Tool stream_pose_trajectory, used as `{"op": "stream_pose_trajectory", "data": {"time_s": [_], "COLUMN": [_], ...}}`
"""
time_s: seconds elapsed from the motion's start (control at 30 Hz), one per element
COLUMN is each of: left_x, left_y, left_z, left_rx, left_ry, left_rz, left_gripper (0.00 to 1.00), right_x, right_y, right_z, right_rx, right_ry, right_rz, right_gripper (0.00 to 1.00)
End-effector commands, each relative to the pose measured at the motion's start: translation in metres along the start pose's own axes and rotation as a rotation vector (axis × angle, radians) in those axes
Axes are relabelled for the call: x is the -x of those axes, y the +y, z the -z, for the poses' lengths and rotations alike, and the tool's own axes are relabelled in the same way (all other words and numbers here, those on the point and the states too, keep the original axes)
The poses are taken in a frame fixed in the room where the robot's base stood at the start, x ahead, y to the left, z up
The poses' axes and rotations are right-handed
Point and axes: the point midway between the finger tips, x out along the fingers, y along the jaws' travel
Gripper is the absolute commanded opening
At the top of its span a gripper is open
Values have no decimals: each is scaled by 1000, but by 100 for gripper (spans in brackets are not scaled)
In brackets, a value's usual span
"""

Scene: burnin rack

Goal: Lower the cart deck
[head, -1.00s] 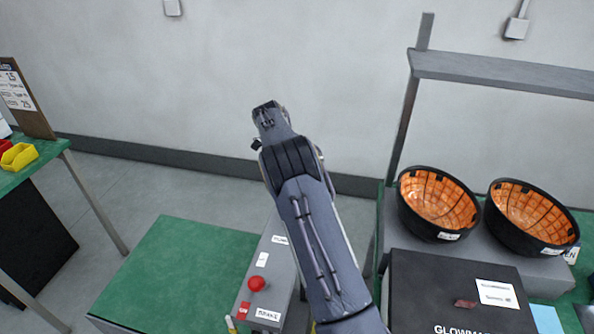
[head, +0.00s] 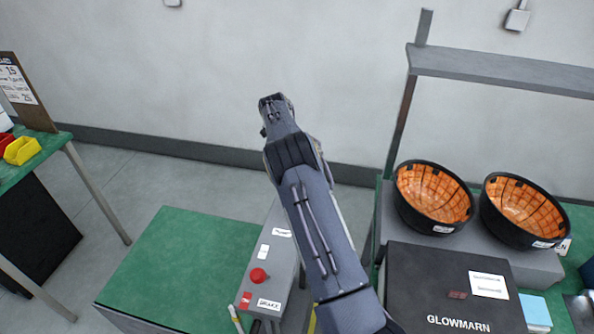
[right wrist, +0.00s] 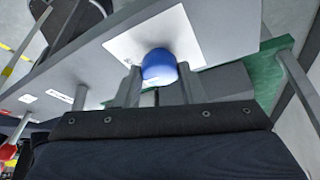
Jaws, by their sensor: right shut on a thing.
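The cart's green deck (head: 180,265) lies low at the left centre of the head view. Beside it stands a grey control panel (head: 278,240) with a red button (head: 259,276) and white labels. In the right wrist view, a blue knob (right wrist: 158,64) sits on a white plate on the grey panel (right wrist: 225,28). My right gripper (right wrist: 158,82) is shut on the blue knob, one finger on each side. In the head view my right arm reaches over the panel and hides the knob and my fingers. My left gripper is out of view.
A black GLOWMARN box (head: 440,262) and two black bowls with orange grid insides (head: 433,193) (head: 525,208) stand on the bench at right. Open floor (head: 140,180) lies between.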

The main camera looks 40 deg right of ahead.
Motion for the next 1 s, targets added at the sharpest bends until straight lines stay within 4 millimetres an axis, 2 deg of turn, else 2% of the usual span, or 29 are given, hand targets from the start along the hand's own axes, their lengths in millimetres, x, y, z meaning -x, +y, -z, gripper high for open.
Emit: {"op": "stream_pose_trajectory", "data": {"time_s": [0.1, 0.13, 0.27, 0.63, 0.8, 1.0], "left_x": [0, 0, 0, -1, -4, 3], "left_y": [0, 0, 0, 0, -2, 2], "left_z": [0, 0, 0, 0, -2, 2], "left_rx": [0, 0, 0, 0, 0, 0], "left_ry": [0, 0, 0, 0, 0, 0], "left_rz": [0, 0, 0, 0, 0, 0], "left_gripper": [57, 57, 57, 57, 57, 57], "right_x": [0, 0, 0, 5, 27, 57], "right_y": [0, 0, 0, 0, -1, -1], "right_z": [0, 0, 0, 0, -1, 1], "right_rx": [-2, -1, -1, 0, 0, 0], "right_ry": [0, 0, 0, 0, -3, -1], "right_rz": [1, 1, 1, 1, 4, 2], "right_gripper": [13, 40, 57, 57, 57, 57]}}
